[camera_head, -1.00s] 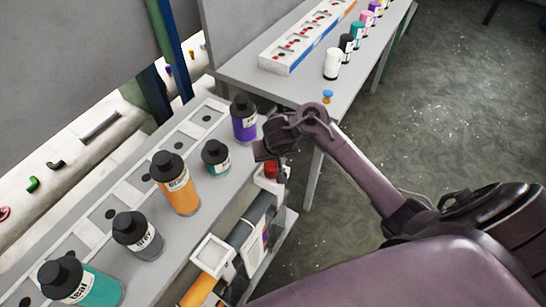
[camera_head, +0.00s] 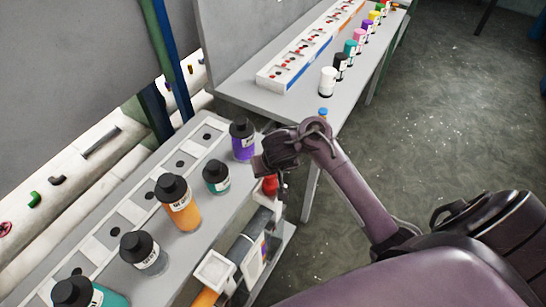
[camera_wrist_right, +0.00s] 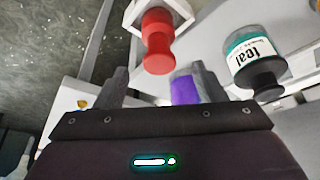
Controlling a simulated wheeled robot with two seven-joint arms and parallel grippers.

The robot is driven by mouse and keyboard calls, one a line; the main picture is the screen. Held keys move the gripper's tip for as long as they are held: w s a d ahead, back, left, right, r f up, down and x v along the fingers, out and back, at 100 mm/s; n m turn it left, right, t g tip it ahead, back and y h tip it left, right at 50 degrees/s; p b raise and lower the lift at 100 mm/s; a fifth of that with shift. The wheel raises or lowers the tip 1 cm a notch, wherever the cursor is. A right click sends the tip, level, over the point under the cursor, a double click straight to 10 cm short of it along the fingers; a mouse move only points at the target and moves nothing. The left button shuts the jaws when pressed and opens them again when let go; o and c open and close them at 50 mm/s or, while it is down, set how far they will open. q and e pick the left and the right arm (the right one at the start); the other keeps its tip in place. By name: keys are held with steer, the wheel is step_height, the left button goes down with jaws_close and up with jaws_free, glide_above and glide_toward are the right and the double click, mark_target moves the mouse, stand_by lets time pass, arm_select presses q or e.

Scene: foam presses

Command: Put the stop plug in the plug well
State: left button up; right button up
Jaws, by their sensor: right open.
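A red waisted plug, which looks like the stop plug (camera_wrist_right: 157,40), stands upright at a white holder beside the grey bench in the right wrist view. It also shows, partly hidden, just below my gripper in the head view (camera_head: 270,186). My right gripper (camera_wrist_right: 162,82) is open and empty, its fingers short of the plug and roughly in line with either side of it. In the head view the right gripper (camera_head: 262,166) is over the bench's right edge, near the purple bottle (camera_head: 242,145). I cannot make out which opening is the plug well. My left gripper is out of view.
A teal bottle (camera_wrist_right: 248,55) is close right of the plug in the wrist view. Orange (camera_head: 180,205) and grey (camera_head: 142,252) bottles stand on the bench. A white square-mouthed holder (camera_head: 213,268) is at its side. A second table (camera_head: 240,88) holds several small bottles.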

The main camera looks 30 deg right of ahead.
steer(key=p+v, duration=0.1)
steer(key=v, duration=0.4)
steer(key=shift+a+r, duration=0.1)
steer(key=shift+r, duration=0.05)
steer(key=shift+s, duration=0.15)
stand_by(0.4)
